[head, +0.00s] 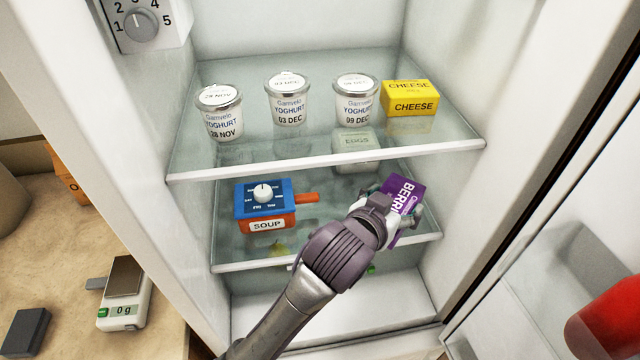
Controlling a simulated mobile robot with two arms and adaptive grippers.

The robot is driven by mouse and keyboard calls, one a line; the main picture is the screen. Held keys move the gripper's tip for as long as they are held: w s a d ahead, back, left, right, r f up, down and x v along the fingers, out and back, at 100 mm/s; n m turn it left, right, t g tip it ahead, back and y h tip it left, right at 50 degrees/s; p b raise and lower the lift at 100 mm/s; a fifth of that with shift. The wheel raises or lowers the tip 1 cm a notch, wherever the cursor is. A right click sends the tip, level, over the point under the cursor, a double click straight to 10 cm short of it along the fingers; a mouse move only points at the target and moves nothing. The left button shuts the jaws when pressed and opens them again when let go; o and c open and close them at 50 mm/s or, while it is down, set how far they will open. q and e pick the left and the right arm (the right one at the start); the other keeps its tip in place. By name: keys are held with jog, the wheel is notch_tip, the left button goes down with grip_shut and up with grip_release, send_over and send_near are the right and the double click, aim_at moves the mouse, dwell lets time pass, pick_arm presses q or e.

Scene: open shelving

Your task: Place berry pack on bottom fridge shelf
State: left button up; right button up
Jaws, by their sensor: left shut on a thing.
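The purple berry pack (407,190) is in the fridge, at the right side of the middle glass shelf (330,246). My left gripper (398,214) is shut on it, and the pack is tilted. The gripper and wrist hide part of the pack, so I cannot tell whether it touches the shelf. My right gripper is not in view.
Yoghurt pots (288,100) and a yellow cheese box (410,100) stand on the upper glass shelf (235,162). A soup container (266,223) with a blue dial top sits left on the middle shelf. A kitchen scale (125,295) is on the counter. The open door is at right.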

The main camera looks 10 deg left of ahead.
pick_arm(q)
jog(key=w+a+f, duration=0.1)
jog(key=w+f, duration=0.1)
jog(key=w, duration=0.1)
jog(key=w+a+f+p, duration=0.1)
jog(key=w+a+f, duration=0.1)
jog(key=w, duration=0.2)
jog(key=w+a+f+p, duration=0.1)
jog(key=w+a+f, duration=0.1)
jog(key=w, duration=0.1)
jog(key=shift+w+f, duration=0.15)
jog(key=shift+f, duration=0.2)
jog(key=shift+w+f, duration=0.15)
jog(key=shift+f, duration=0.05)
notch_tip(320, 180, down, 3)
jog(key=shift+f+p, duration=0.15)
jog(key=shift+p, duration=0.35)
jog(key=shift+f, duration=0.25)
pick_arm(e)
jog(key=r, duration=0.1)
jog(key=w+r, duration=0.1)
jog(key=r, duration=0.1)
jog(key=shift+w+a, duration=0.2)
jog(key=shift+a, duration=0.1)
pick_arm(q)
jog(key=shift+f, duration=0.15)
jog(key=o, duration=1.4)
jog(key=shift+c, duration=0.2)
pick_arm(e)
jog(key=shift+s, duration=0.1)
